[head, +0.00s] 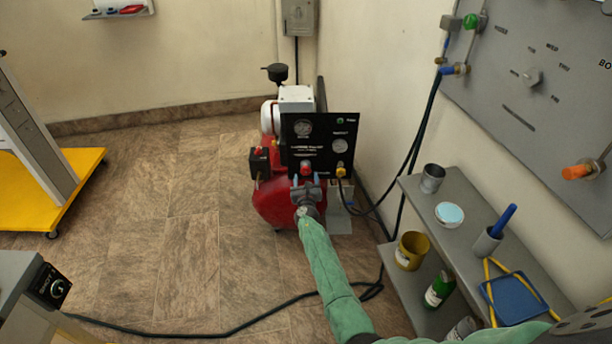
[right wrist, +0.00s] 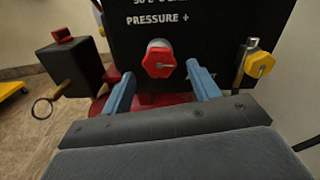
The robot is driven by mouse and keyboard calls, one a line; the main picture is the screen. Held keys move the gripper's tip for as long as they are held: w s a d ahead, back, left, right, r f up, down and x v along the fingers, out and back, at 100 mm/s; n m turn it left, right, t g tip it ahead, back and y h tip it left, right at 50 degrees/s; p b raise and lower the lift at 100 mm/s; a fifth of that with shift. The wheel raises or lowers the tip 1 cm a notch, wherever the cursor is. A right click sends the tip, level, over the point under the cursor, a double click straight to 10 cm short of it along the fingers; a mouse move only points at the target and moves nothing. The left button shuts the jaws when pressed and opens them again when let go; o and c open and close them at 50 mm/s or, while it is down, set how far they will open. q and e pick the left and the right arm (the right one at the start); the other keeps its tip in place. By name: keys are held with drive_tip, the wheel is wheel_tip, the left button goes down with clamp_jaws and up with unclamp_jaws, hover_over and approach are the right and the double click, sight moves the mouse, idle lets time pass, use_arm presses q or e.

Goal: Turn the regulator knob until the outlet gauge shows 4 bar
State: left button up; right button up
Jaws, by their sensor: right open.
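The red regulator knob (head: 305,169) is low on the black panel (head: 322,133) of the red compressor (head: 275,206). In the right wrist view the red knob (right wrist: 159,62) sits under the label "PRESSURE +", with a pale mark on its face. My right gripper (head: 308,184) is open in front of the panel. In the wrist view its two blue fingers (right wrist: 160,74) stand to the left and right of the knob, with gaps between. Two round gauges, left (head: 303,128) and right (head: 340,145), are on the panel; their readings are too small to read. My left gripper is out of view.
A yellow knob (right wrist: 259,65) is right of the red one. A black box (right wrist: 72,68) with a ring juts out at left. A grey shelf (head: 405,195) with cups and a bottle stands right. A dark hose (head: 225,331) crosses the floor. Floor to the left is mostly clear.

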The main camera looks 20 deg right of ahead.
sight(306, 170)
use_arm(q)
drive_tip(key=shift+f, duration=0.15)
use_arm(e)
drive_tip(key=shift+x, duration=1.3)
drive_tip(key=c, duration=1)
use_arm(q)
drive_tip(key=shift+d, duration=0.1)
use_arm(e)
drive_tip(key=shift+o, duration=0.2)
drive_tip(key=shift+f+m+b, duration=0.1)
drive_tip(key=shift+m+b, duration=0.55)
drive_tip(key=shift+m, duration=0.05)
drive_tip(key=shift+m+b, duration=0.9)
drive_tip(key=shift+m, duration=0.3)
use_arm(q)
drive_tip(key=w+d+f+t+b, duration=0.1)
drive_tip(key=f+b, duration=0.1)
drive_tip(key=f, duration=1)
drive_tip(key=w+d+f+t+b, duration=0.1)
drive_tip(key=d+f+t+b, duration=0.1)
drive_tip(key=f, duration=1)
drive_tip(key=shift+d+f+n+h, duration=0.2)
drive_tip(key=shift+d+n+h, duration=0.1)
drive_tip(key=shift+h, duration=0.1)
use_arm(e)
drive_tip(key=m, duration=0.5)
drive_tip(key=shift+a, duration=0.1)
